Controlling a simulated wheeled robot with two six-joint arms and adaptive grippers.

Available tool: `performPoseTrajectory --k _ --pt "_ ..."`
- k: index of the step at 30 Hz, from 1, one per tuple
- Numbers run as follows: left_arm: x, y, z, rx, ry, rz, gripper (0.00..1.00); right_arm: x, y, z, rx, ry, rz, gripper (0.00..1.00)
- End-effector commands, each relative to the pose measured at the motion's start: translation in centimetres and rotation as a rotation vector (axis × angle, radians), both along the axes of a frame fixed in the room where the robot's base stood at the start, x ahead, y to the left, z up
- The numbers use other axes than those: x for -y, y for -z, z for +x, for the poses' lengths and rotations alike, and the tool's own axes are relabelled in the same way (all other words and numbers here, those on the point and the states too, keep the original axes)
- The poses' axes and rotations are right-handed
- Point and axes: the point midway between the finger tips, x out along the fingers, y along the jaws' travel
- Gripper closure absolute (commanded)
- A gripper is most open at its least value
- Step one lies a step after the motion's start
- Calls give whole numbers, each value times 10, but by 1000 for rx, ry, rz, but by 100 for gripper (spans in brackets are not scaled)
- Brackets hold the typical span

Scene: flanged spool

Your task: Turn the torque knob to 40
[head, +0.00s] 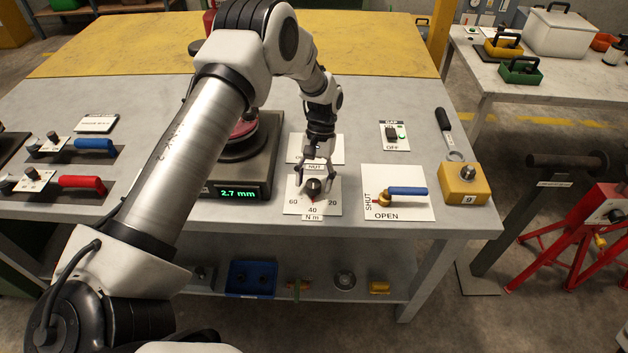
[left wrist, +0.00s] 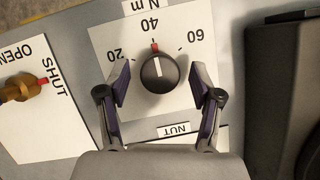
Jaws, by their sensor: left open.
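The torque knob (head: 314,187) is a round black knob on a white dial plate (head: 291,208) marked 60, 40, 20 and N m. In the left wrist view the knob (left wrist: 159,73) shows a white line and a red pointer at its rim, lined up with the 40 mark. My left gripper (head: 314,182) reaches down over the plate from above. In the left wrist view its open fingers (left wrist: 160,82) stand on either side of the knob, with a visible gap on each side. My right gripper is not in view.
Right of the dial is a SHUT/OPEN valve plate (head: 400,209) with a blue lever (head: 408,191). A display stand reading 2.7 mm (head: 240,193) is close on the left. My left arm hides part of the bench.

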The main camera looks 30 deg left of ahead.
Motion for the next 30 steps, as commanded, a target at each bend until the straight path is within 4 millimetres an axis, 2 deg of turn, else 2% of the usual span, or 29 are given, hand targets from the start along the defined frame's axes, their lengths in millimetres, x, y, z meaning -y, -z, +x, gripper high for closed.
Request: performPoseTrajectory --k 5,12,15,19,30 --pt "-3 -24 11 4 0 0 35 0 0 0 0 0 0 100" --pt "-10 -81 34 4 0 0 35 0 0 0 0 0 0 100" --pt "-12 -98 40 2 0 1 35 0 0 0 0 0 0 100" --pt "-13 -108 44 0 0 0 35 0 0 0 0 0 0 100" --pt "-13 -109 44 -1 0 0 35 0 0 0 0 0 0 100"
